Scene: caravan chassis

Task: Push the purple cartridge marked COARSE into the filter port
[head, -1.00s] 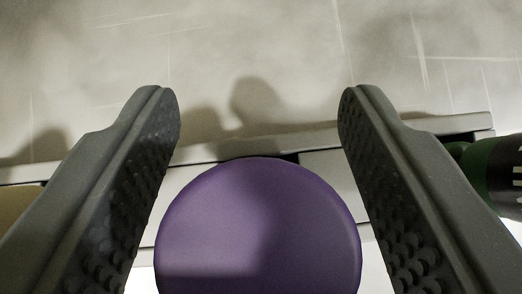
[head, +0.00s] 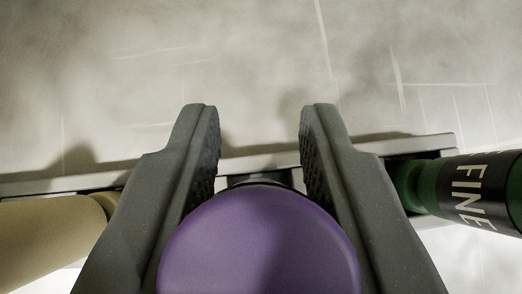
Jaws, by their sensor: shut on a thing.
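The purple cartridge (head: 260,245) shows in the head view at the bottom centre, its round purple end towards the camera. A narrow dark part of it shows just beyond that end. My gripper (head: 260,135) is shut on the cartridge, one dark ridged finger on each side, with the fingertips reaching past the round end. The COARSE marking is not visible. The filter port is not in view.
A green cartridge with a black band marked FINE (head: 470,192) lies close on the right. A tan cylinder (head: 50,240) lies on the left. A pale rail (head: 260,162) runs behind them, before a scratched grey surface (head: 250,60).

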